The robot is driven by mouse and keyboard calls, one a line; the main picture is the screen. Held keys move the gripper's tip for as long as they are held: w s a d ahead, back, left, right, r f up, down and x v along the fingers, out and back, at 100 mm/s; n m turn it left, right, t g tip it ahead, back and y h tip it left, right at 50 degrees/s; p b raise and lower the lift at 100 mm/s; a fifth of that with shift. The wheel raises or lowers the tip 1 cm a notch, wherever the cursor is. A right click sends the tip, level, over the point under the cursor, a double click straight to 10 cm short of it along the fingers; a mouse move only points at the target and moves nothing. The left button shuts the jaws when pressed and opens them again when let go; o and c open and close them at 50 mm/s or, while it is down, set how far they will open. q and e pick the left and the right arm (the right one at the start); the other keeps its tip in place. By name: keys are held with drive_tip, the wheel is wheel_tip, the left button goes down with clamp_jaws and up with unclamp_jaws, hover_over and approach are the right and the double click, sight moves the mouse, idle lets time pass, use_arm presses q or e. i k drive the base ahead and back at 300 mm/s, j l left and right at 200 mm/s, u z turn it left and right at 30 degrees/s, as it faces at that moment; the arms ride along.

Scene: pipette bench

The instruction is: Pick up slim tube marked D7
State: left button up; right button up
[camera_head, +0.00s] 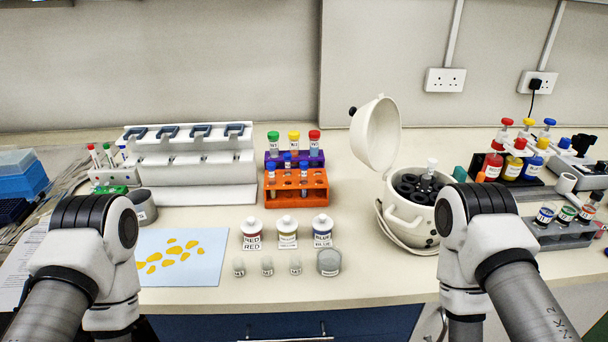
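I cannot read a D7 mark on any tube. Slim tubes with blue caps (287,160) stand in the orange rack (318,178) at the middle of the bench. Tubes with green, yellow and red caps (294,140) stand in the purple rack (315,158) behind it. A few thin capped tubes (93,153) stand in a small rack at the far left. A white-capped tube (430,168) stands upright in the open centrifuge (405,212). My two arms show at the lower left and lower right; neither gripper's fingers are visible.
A white pipette stand (190,165) is at the back left. Red, yellow and blue labelled bottles (287,236) and small vials (267,266) stand at the front middle. A blue sheet with yellow blots (205,268) lies left. Coloured bottles (512,168) and a grey rack (562,238) crowd the right.

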sight(271, 166)
drive_tip(key=k+j+z, duration=0.15)
drive_tip(key=j+z, duration=0.2)
drive_tip(key=k+j+z, duration=0.2)
drive_tip(key=z, duration=0.15)
drive_tip(key=k+j+z, duration=0.2)
drive_tip(key=z, duration=0.15)
